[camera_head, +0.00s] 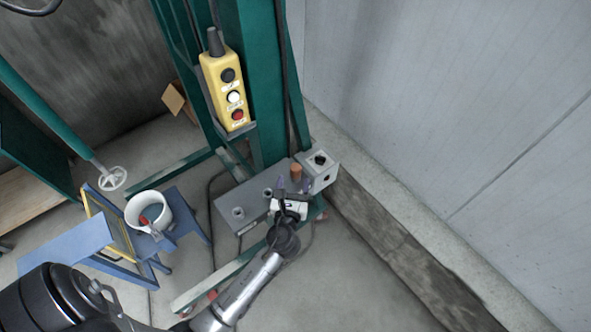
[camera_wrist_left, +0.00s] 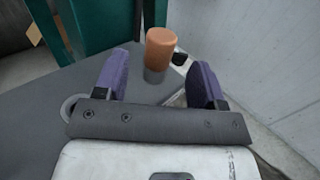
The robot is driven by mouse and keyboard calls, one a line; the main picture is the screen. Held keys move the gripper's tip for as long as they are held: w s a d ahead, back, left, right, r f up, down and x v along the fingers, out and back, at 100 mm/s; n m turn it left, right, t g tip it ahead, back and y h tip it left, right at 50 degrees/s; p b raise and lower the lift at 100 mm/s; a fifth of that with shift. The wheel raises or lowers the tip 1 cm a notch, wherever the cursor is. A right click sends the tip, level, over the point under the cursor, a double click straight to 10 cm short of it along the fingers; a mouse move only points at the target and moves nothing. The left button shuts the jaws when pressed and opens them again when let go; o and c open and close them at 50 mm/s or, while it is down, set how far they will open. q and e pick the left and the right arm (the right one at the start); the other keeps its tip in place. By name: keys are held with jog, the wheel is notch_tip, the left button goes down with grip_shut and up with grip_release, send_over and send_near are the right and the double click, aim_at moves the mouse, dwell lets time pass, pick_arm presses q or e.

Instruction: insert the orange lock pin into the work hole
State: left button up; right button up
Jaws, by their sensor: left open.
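The orange lock pin (camera_head: 296,170) stands upright at the far end of a grey metal plate (camera_head: 252,199). In the left wrist view its orange head (camera_wrist_left: 161,41) shows above a short grey cylindrical part. My left gripper (camera_head: 292,187) is open over the plate, its purple fingers apart and short of the pin. In the wrist view the pin appears beyond and between the fingers (camera_wrist_left: 158,78), with nothing held. The plate has round sockets, one at its near left (camera_head: 238,212). A light grey block (camera_head: 318,170) beside the pin has dark holes. Which opening is the work hole is unclear.
A yellow control box (camera_head: 228,90) hangs on the green frame (camera_head: 262,75) behind the plate. A white pot (camera_head: 135,209) stands on a blue stand (camera_head: 182,215) at left. A grey wall (camera_head: 430,90) closes the right side. Floor at front right is clear.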

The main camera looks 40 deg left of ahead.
pick_arm(q)
jog(key=v, duration=0.7)
dwell(0.4)
